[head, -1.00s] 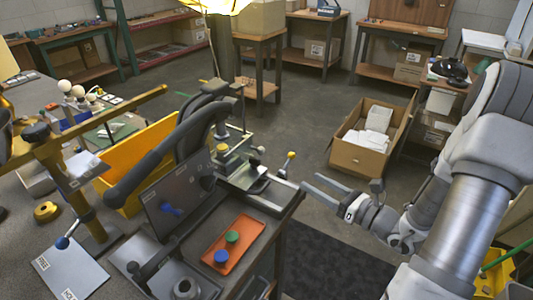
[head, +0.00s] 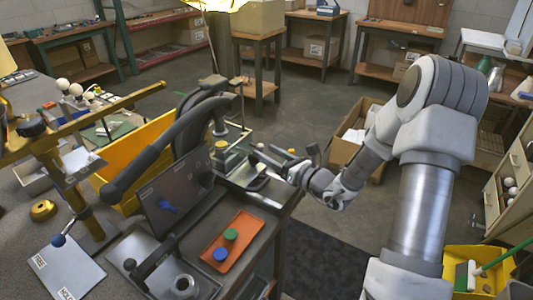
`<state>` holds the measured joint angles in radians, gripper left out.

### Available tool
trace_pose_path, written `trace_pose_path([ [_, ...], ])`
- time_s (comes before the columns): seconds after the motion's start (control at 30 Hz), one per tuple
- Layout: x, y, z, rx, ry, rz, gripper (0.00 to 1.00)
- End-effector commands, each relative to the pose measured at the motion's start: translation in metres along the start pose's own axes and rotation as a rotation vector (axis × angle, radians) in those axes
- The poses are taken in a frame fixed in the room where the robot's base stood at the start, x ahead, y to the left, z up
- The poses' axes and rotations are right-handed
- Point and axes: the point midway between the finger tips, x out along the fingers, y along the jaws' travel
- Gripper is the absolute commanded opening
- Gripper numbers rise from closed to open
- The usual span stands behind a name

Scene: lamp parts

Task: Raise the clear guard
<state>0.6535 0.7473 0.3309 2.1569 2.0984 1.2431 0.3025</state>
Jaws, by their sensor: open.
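A dark, tilted panel (head: 180,195) with small labels and a blue handle-like piece (head: 168,206) stands at the bench's middle. I cannot tell whether it is the clear guard or a screen. Behind it to the right is a small fixture (head: 240,172) with a metal plate and a yellow knob (head: 221,145). No other clear sheet can be made out for sure. My gripper (head: 263,152) is open and empty, its fingers pointing left over or beside the fixture. I cannot tell whether they touch anything.
An orange tray (head: 232,248) with a green and a blue cap lies on the front bench corner. Curved black arms (head: 165,150) rise left of the fixture, beside a yellow bin (head: 140,160). A cardboard box (head: 345,150) stands on the floor behind my arm.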

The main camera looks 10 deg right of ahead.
Motion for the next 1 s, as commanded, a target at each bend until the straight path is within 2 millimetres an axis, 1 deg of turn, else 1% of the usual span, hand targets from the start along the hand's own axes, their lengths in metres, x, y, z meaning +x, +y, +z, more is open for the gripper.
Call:
trace_pose_path([
  [0.03, 0.0044, 0.0008, -0.0003, 0.0, -0.001, 0.003, 0.62],
  [0.13, 0.0086, 0.0005, 0.0001, 0.0, -0.001, 0.001, 0.62],
  [0.4, 0.0094, 0.0003, 0.0003, 0.001, 0.0, 0.0, 0.62],
  [0.47, 0.0093, 0.0003, 0.0002, 0.001, 0.0, 0.0, 0.52],
  [0.5, 0.0093, 0.0003, 0.0003, 0.001, 0.0, 0.0, 0.45],
  [0.57, 0.0092, 0.0003, 0.0003, 0.0, 0.0, 0.0, 0.34],
  [0.6, 0.0092, 0.0003, 0.0003, 0.0, 0.0, 0.0, 0.27],
  [0.73, 0.0091, 0.0003, 0.0003, 0.0, 0.0, 0.001, 0.03],
  [0.77, 0.0091, 0.0003, 0.0003, 0.0, 0.0, 0.001, 0.0],
  [1.0, 0.009, 0.0003, 0.0002, 0.0, 0.0, 0.001, 0.0],
])
